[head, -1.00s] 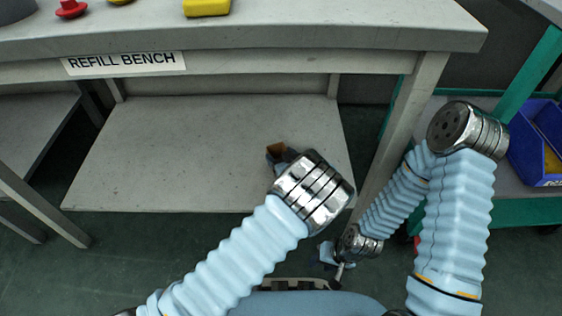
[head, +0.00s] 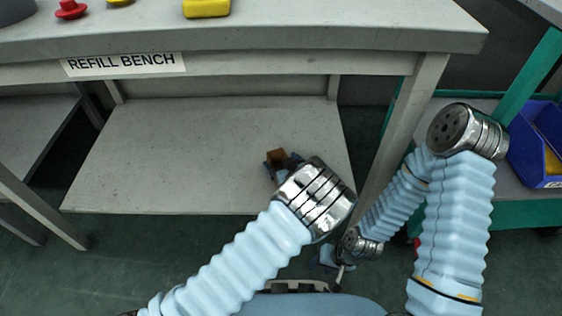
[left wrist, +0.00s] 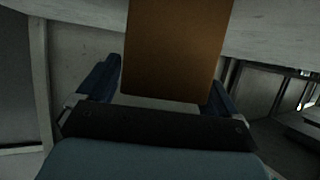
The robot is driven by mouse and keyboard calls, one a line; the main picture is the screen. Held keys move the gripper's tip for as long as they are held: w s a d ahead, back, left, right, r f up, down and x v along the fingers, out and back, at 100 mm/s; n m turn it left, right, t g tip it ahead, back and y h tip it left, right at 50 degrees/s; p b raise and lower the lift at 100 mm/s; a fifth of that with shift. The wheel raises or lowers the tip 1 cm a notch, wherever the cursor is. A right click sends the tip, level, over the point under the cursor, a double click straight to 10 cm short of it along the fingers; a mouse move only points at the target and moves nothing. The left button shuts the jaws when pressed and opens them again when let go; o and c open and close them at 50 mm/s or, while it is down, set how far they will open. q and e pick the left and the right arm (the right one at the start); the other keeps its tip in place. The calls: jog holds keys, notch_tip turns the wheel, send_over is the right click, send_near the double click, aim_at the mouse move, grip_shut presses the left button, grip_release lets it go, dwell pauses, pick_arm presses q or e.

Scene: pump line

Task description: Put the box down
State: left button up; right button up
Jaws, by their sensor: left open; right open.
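The box (head: 275,158) is small and brown, over the lower shelf (head: 200,150) of the refill bench, towards its right end. In the left wrist view the box (left wrist: 175,50) stands between my blue fingers. The wrist and forearm hide part of the gripper. Whether the box's bottom touches the shelf is hidden. My right gripper (head: 330,257) is open and low beside the bench's right leg, partly hidden.
The bench top (head: 300,30) overhangs the lower shelf. A red knob-like thing (head: 70,9) and a yellow piece (head: 206,8) lie on it. The bench leg (head: 405,125) is close to my arms. A blue bin (head: 530,150) stands at the right. The shelf's left and middle are bare.

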pick_arm(q)
jog(key=p+v, duration=0.1)
jog(key=v, duration=1)
jog(key=shift+p, duration=0.4)
jog(key=shift+s, duration=0.1)
